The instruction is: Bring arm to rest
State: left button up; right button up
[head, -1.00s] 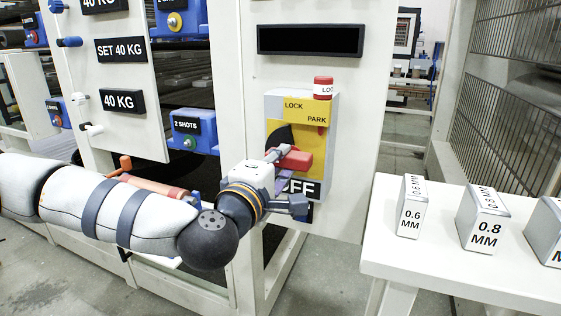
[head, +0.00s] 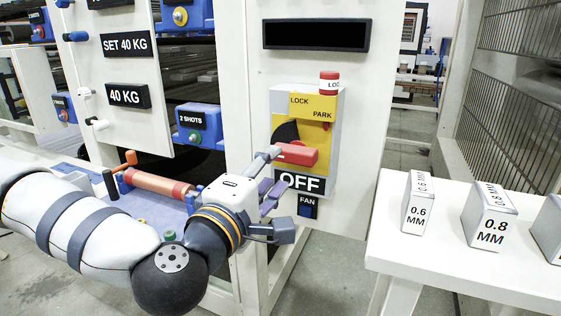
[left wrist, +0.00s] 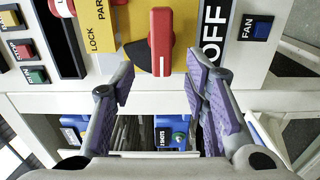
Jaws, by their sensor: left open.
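My left gripper (head: 272,190) is open and empty, in front of and slightly below the red handle (head: 295,153) on the yellow switch panel. The left wrist view shows its purple-padded fingers spread apart (left wrist: 160,74), with the red handle (left wrist: 161,42) ahead of the gap between them. In the head view one finger overlaps the handle's left end, but no grip shows. My right gripper is in neither view.
A blue FAN button (head: 308,206) sits below the switch. A white table (head: 480,270) with gauge blocks (head: 488,216) stands at right. A copper-coloured roller (head: 158,183) and a panel with weight labels (head: 126,60) are at left, close to my left arm.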

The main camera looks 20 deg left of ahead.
pick_arm(q)
jog(key=shift+s, duration=0.25)
jog(key=s+d+f+m+g+h+p, duration=0.2)
jog(key=s+d+f+m+g, duration=0.15)
jog(key=f, duration=0.35)
jog(key=s+d+f+m+g+h+p, duration=0.1)
jog(key=s+d+f+m+g+h, duration=0.15)
jog(key=s+d+f, duration=0.35)
jog(key=s+f+m+g+p, duration=0.3)
jog(key=s+f+m+g, duration=0.25)
jog(key=s+f, duration=0.55)
jog(key=s+a+f+m+g+y+p, duration=0.2)
jog(key=s+a+g, duration=0.2)
jog(key=s+a, duration=0.3)
jog(key=s+a+f+m+g+y+p, duration=0.2)
jog(key=s+a+g, duration=0.3)
jog(key=s, duration=1.2)
jog(key=shift+a+f+m+y, duration=0.15)
jog(key=shift+a+m+y, duration=0.4)
jog(key=shift+a+m, duration=0.35)
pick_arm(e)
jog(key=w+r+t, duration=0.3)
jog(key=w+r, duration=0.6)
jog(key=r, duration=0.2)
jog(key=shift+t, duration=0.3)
